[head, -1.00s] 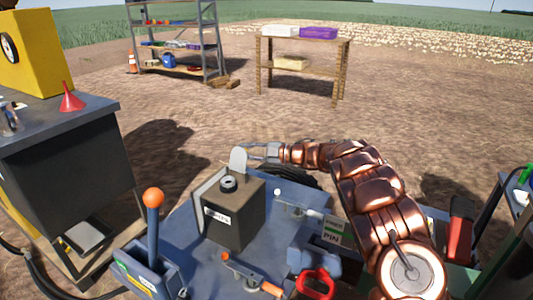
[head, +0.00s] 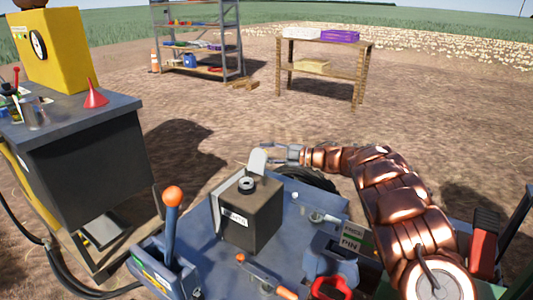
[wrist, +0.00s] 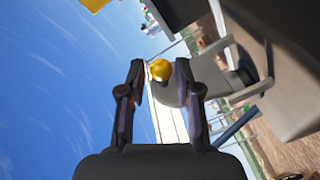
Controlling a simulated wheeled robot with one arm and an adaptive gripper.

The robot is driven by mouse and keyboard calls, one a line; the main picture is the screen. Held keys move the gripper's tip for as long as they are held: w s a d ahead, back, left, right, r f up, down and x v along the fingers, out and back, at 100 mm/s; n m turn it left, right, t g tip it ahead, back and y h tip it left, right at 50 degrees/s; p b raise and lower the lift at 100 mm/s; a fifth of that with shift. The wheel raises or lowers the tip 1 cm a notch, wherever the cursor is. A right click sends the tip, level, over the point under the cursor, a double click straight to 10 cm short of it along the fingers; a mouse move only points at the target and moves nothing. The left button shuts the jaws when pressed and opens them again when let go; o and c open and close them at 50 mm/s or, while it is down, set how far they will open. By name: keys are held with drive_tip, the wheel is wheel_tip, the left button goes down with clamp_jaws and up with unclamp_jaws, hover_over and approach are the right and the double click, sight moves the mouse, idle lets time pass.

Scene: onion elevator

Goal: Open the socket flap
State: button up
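The socket flap (head: 258,161), a light grey rounded plate, stands raised at the back of a dark box (head: 250,218). A round socket (head: 246,185) shows uncovered on the box top, in front of the flap. My gripper (head: 268,153) reaches in from the right, its fingertips just behind and beside the flap. In the wrist view my gripper (wrist: 160,72) has its two fingers apart with nothing clamped between them. A grey rounded plate, likely the flap (wrist: 220,85), shows beside and partly behind the right finger. I cannot tell whether they touch.
An orange-knobbed lever (head: 173,197) stands left of the box, and an orange-ended handle (head: 265,278) lies in front. A red handle (head: 330,287) is at lower right. A dark cabinet (head: 85,165) with a red funnel (head: 95,94) stands left. Open soil lies behind.

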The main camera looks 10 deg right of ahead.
drive_tip(key=v, duration=1.1)
drive_tip(key=shift+s+d, duration=0.15)
drive_tip(key=shift+d, duration=0.15)
drive_tip(key=shift+s, duration=0.1)
